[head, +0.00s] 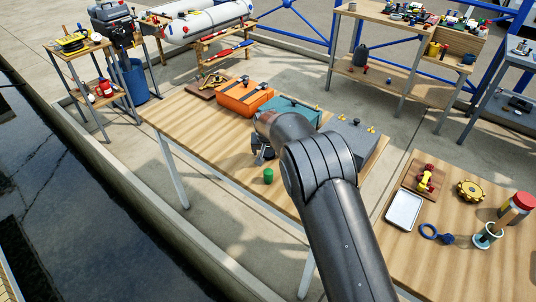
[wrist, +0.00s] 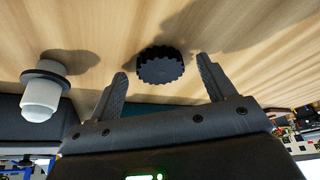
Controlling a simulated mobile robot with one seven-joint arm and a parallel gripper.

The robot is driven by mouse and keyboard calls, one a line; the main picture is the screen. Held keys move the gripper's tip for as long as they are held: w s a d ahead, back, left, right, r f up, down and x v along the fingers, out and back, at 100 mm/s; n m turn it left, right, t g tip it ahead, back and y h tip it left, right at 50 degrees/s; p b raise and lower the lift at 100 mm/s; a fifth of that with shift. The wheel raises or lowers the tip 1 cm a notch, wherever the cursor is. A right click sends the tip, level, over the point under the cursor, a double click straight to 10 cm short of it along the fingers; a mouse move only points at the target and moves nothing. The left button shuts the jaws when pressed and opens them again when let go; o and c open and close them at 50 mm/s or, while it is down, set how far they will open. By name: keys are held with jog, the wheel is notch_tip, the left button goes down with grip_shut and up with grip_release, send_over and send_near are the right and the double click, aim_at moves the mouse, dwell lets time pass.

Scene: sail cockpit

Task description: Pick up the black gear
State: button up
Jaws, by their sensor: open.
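The black gear (wrist: 160,66) lies flat on the wooden tabletop in the wrist view, a toothed dark disc. My gripper (wrist: 162,70) is open, with one finger on each side of the gear in the picture. The gear appears a little beyond the fingertips, and no contact shows. Nothing is held. In the head view my gripper (head: 262,154) is low over the middle table, partly covered by my arm. I cannot make out the gear there.
A green cylinder (head: 268,176) stands near my gripper on the table (head: 190,130). An orange case (head: 244,97), a teal case (head: 291,111) and a grey box (head: 352,138) line the back. A white cylinder with a dark collar (wrist: 42,90) stands left in the wrist view.

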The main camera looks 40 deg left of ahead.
jog(key=shift+f, duration=0.1)
jog(key=shift+c, duration=0.6)
jog(key=c, duration=1.1)
